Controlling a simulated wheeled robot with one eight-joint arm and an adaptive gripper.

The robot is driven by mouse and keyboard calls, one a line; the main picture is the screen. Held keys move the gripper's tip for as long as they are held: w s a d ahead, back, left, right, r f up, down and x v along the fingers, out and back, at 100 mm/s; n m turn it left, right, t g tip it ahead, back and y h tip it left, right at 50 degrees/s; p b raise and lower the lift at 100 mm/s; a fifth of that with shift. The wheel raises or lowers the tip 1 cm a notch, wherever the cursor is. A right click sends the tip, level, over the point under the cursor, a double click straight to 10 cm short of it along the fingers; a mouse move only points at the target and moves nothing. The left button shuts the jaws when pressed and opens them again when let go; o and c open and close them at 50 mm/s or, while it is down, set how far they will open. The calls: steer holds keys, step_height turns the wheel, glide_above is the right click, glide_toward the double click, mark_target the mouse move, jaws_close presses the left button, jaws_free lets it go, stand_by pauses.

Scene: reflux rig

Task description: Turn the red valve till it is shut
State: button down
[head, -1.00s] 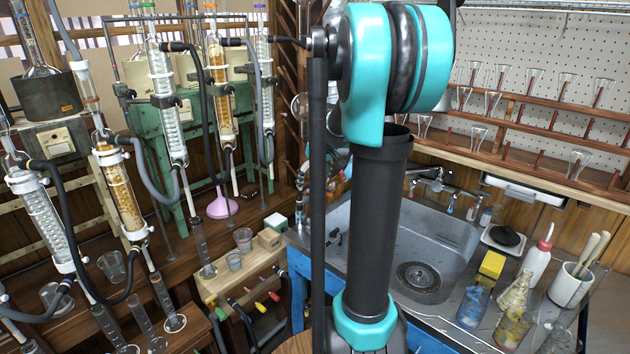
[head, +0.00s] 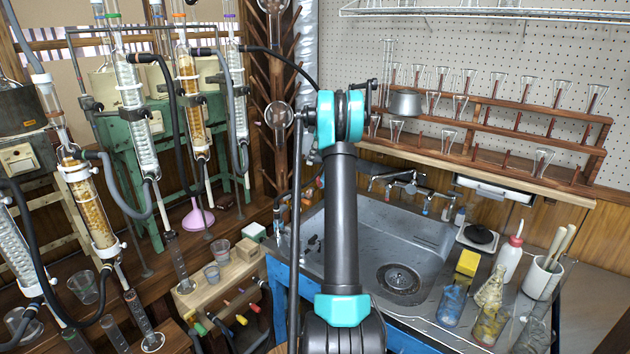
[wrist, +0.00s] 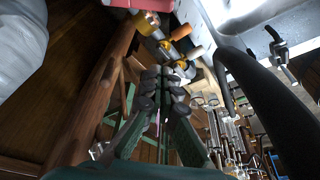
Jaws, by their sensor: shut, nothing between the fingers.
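In the head view, a row of small coloured valve handles sits low on the front of a wooden bench at the lower centre-left. The red handle (head: 255,307) is at the right end of the row, beside a yellow one (head: 241,319). My gripper (wrist: 167,74) shows in the wrist view with its fingers together and nothing between them. It is apart from the handles, which show near the top of that view as yellow and orange pieces (wrist: 195,53). A red patch (wrist: 140,3) is cut off at the top edge. In the head view my gripper is hidden behind my arm.
A metal sink (head: 400,235) in a blue-framed counter lies right of the valves. Bottles and flasks (head: 489,287) stand on its right. Glass condensers (head: 135,100) and hoses fill the left. Small beakers (head: 219,250) stand on the wooden bench above the handles.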

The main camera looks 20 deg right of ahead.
steer(key=shift+n, duration=0.6)
steer(key=x, duration=0.3)
steer(key=d+x, duration=0.1)
steer(key=x, duration=0.2)
steer(key=w+x, duration=0.1)
steer(key=x, duration=0.2)
steer(key=shift+d+f, duration=0.15)
steer(key=shift+f, duration=0.3)
steer(key=shift+s+d+f, duration=0.1)
steer(key=shift+d+f, duration=0.1)
steer(key=shift+d, duration=0.25)
steer(key=shift+s+d+f, duration=0.1)
steer(key=shift+d+f, duration=0.1)
steer(key=shift+d, duration=0.25)
steer(key=shift+s+d, duration=0.25)
steer(key=shift+d, duration=0.65)
steer(key=shift+s+d+n+g, duration=0.2)
steer(key=shift+d+n+g, duration=0.25)
steer(key=shift+d+n, duration=0.55)
steer(key=shift+s+d+n+g, duration=0.2)
steer(key=shift+d+n+g, duration=0.3)
steer(key=shift+n, duration=0.9)
